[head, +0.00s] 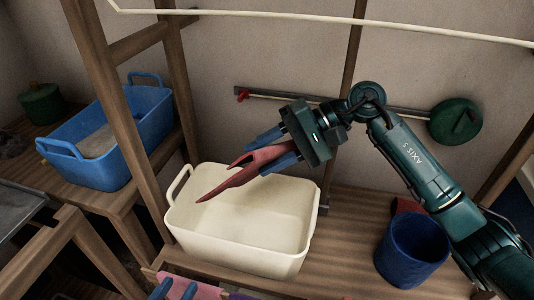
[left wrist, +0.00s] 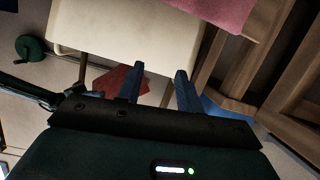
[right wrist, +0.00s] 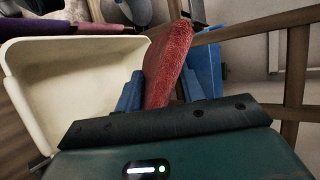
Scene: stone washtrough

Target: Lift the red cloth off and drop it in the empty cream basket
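My right gripper (head: 262,152) is shut on the red cloth (head: 233,175), holding it in the air above the cream basket (head: 185,233). The cloth's narrow ends hang down and left over the basket's opening. In the right wrist view the cloth (right wrist: 168,65) fills the space between the fingers, beside the cream basket (right wrist: 28,95). The basket's visible inside is empty. My left gripper (head: 175,289) is at the bottom edge of the head view, in front of the basket. In the left wrist view its fingers (left wrist: 160,78) are apart with nothing between them.
The basket stands on a wooden bench (head: 345,235). A dark blue bucket (head: 410,252) stands to its right. A blue basket (head: 108,140) with pale contents is at left. A pink cloth (head: 200,290) hangs at the front, near my left gripper. Wooden posts rise behind.

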